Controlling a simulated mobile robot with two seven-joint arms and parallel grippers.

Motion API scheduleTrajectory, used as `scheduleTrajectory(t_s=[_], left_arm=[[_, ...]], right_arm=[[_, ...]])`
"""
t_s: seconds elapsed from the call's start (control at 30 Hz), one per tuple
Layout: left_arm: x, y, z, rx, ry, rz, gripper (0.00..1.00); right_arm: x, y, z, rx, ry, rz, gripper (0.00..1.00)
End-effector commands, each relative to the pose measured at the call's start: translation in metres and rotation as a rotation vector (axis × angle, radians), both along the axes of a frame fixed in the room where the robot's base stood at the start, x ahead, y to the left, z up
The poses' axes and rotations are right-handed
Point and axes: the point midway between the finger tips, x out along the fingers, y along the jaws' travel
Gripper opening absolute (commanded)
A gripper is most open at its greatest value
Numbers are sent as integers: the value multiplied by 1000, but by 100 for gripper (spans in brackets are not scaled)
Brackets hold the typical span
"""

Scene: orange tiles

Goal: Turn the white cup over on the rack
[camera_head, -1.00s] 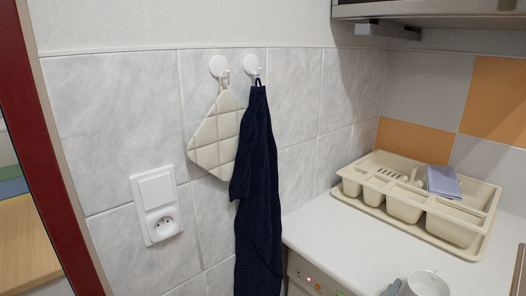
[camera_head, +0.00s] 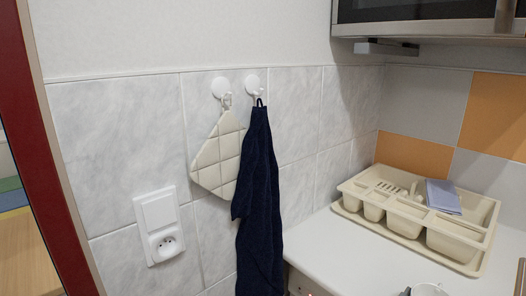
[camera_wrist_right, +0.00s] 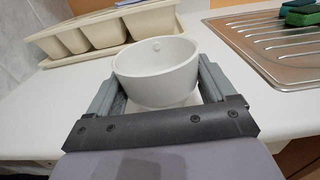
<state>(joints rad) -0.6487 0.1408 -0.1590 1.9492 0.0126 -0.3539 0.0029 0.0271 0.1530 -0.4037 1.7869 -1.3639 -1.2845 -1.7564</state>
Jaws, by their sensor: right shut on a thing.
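The white cup (camera_wrist_right: 156,75) is between the two fingers of my right gripper (camera_wrist_right: 158,88) in the right wrist view, its open rim toward the camera. The gripper is shut on it. In the head view only the top of the cup (camera_head: 428,289) shows at the bottom edge, with a dark bit of the gripper (camera_head: 404,292) beside it. The cream dish rack (camera_head: 469,244) stands on the counter by the wall, with a blue-grey cloth or sponge in it. Part of the rack (camera_wrist_right: 60,50) also shows at the upper left of the wrist view. My left gripper is not in view.
White counter (camera_head: 345,250) lies clear in front of the rack. A metal sink drainer (camera_wrist_right: 270,50) with green sponges (camera_wrist_right: 300,14) is at the right in the wrist view. A dark towel (camera_head: 258,200) and a pot holder hang on the tiled wall. A cabinet hangs above.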

Motion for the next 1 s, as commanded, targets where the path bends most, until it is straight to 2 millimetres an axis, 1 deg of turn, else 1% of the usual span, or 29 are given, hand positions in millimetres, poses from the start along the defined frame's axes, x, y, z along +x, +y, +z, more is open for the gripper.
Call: scheduleTrajectory(t_s=[0.03, 0.1, 0.17, 0.8, 1.0], left_arm=[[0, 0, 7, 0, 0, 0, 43], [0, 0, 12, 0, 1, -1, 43], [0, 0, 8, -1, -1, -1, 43], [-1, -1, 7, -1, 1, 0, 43], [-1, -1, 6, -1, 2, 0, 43]], right_arm=[[0, 0, 9, 0, -1, 0, 55], [0, 0, 14, 0, -1, 0, 55], [0, 0, 16, 1, -3, 0, 55], [0, 0, 67, 2, -4, -1, 55], [0, 0, 76, 1, -2, -1, 55]])
